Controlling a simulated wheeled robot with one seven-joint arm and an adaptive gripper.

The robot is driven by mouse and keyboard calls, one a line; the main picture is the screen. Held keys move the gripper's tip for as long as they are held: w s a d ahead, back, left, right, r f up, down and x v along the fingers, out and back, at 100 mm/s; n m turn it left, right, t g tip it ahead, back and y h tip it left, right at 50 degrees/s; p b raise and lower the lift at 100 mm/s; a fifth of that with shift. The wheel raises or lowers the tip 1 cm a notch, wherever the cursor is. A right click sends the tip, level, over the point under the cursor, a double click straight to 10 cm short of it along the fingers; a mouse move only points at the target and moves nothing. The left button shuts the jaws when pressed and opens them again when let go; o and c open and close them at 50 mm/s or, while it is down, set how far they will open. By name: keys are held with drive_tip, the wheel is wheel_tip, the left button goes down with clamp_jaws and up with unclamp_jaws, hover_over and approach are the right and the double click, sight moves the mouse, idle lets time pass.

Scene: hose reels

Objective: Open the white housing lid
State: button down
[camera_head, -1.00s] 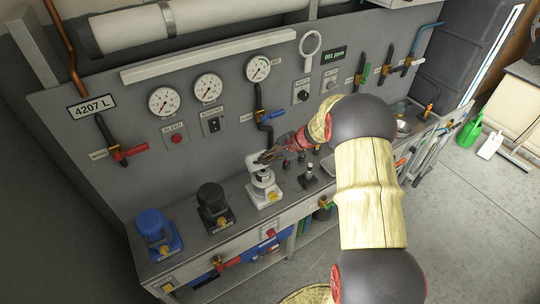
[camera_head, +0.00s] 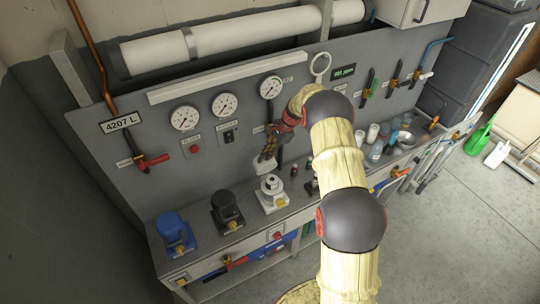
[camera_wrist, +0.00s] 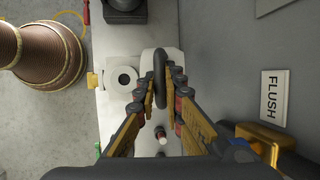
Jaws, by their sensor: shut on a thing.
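The white housing (camera_head: 272,199) stands on the bench at the right end of a row of three, with its round top uncovered. Its white lid (camera_head: 263,164) is above and behind it, tilted. My gripper (camera_head: 266,154) is shut on the lid, just above it. I cannot tell whether the lid is still joined to the housing. In the wrist view my gripper (camera_wrist: 162,92) has its fingertips at a dark rounded piece, with white lid surface (camera_wrist: 174,62) behind it. The round opening of the housing (camera_wrist: 122,79) shows to the left of the fingers.
A black housing (camera_head: 227,209) and a blue housing (camera_head: 175,233) stand to the left. A grey panel with gauges (camera_head: 225,105) and valve handles rises close behind. Small bottles and jars (camera_head: 373,133) stand to the right. A FLUSH label (camera_wrist: 272,97) is near the gripper.

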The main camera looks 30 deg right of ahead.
drive_tip(key=shift+w, duration=0.45)
drive_tip(key=c, duration=2.2)
unclamp_jaws()
drive_tip(key=shift+o, duration=0.2)
drive_tip(key=shift+d+r, duration=0.1)
drive_tip(key=shift+r, duration=0.1)
drive_tip(key=v, duration=1.1)
drive_tip(key=shift+r, duration=0.25)
drive_tip(key=shift+d, duration=0.1)
